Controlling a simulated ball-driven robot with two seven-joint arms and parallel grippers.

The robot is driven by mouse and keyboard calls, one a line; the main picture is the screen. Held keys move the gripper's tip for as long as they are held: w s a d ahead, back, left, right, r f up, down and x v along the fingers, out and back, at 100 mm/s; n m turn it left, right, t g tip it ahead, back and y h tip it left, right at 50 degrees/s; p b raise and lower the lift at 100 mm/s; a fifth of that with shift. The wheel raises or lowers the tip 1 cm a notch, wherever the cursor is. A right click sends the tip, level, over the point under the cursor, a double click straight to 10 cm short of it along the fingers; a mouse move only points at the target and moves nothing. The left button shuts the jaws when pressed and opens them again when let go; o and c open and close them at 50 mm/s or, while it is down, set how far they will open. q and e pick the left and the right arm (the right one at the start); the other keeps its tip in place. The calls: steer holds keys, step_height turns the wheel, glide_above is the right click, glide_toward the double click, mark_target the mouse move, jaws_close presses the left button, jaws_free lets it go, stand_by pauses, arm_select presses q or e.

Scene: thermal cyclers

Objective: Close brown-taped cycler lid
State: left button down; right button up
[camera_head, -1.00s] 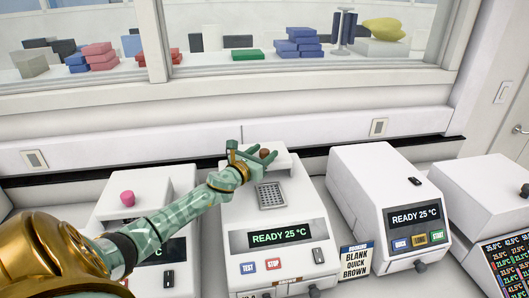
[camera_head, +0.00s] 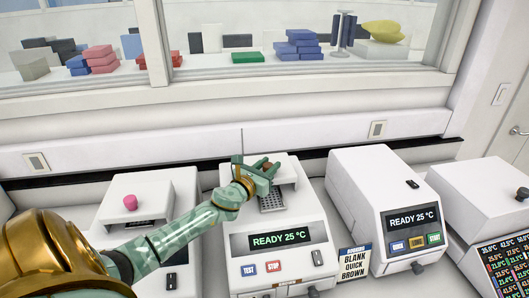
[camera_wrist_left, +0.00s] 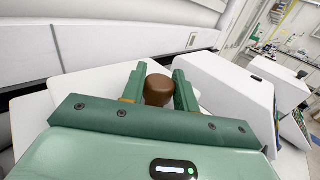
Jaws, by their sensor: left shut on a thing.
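The brown-taped cycler (camera_head: 288,215) stands in the middle of the head view, with "READY 25 °C" on its screen and a brown strip low on its front. Its white lid (camera_head: 288,172) is part-way down, tilted over the metal sample block (camera_head: 272,204), whose front part still shows. My left gripper (camera_head: 268,166) is at the lid's top, shut on the brown knob (camera_wrist_left: 158,90). In the left wrist view the knob sits between the two green fingers (camera_wrist_left: 157,88). My right gripper is not in view.
A cycler with a pink knob (camera_head: 130,202) stands to the left, partly behind my left arm. Another closed-looking white cycler (camera_head: 380,190) stands to the right. A "BLANK QUICK BROWN" card (camera_head: 354,262) is between the middle and right cyclers. A wall and window ledge are behind.

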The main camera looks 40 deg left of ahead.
arm_select(q)
steer(key=s+d, duration=0.1)
steer(key=d, duration=0.1)
steer(key=s+d+p, duration=0.1)
steer(key=s+d, duration=0.3)
steer(key=shift+d+p, duration=0.15)
steer(key=shift+p, duration=0.25)
steer(key=shift+d+f, duration=0.1)
steer(key=shift+f, duration=0.05)
steer(key=c, duration=1.2)
jaws_free()
steer(key=shift+c, duration=0.2)
steer(key=shift+o, duration=0.8)
steer(key=shift+s+d, duration=0.15)
steer(key=shift+s, duration=0.05)
